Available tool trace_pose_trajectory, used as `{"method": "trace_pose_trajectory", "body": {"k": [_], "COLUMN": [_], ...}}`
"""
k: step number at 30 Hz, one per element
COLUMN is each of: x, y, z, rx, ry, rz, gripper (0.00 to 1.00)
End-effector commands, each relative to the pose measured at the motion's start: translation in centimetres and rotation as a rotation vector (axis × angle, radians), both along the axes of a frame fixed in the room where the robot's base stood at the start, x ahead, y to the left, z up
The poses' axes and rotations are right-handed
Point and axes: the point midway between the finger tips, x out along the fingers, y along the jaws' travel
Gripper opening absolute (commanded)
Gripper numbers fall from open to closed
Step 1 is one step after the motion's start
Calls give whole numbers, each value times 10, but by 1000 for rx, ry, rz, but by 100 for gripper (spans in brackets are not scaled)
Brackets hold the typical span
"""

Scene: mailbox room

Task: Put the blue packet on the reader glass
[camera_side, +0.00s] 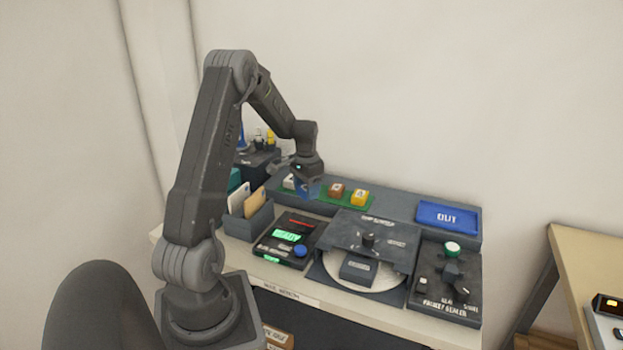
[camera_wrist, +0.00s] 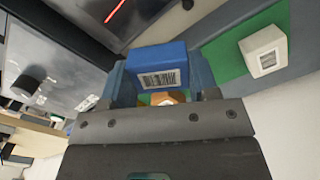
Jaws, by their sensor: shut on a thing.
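My gripper (camera_side: 308,178) is shut on the blue packet (camera_side: 309,189) and holds it in the air above the back shelf, near the left end of the green mat. In the wrist view the blue packet (camera_wrist: 157,68) sits between my fingertips (camera_wrist: 163,90), with a white barcode label facing the camera. The reader (camera_side: 291,237) is a black unit on the bench with a green READY display, a red line on its dark glass (camera_side: 293,223) and a blue knob. The packet is apart from the reader. Part of the reader glass shows in the wrist view (camera_wrist: 105,20) at the top.
A green mat (camera_side: 319,198) holds a white, a brown and a yellow packet. A letter holder (camera_side: 249,222) stands left of the reader. A grey machine with a round plate (camera_side: 384,280) is right of it, then a sealer (camera_side: 446,282) and a blue OUT tray (camera_side: 448,215).

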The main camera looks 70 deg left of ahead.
Motion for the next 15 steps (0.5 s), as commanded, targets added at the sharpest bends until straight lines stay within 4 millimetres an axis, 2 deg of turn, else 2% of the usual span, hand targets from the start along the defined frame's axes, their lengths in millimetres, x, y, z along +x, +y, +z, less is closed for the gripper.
{"method": "trace_pose_trajectory", "body": {"k": [6, 10, 15], "x": [-23, -30, -33], "y": [-30, -39, -44], "z": [-4, -6, -10], "rx": [0, 0, 0], "ry": [-1, -1, 0], "rz": [351, 469, 525], "gripper": [27, 27, 27]}}
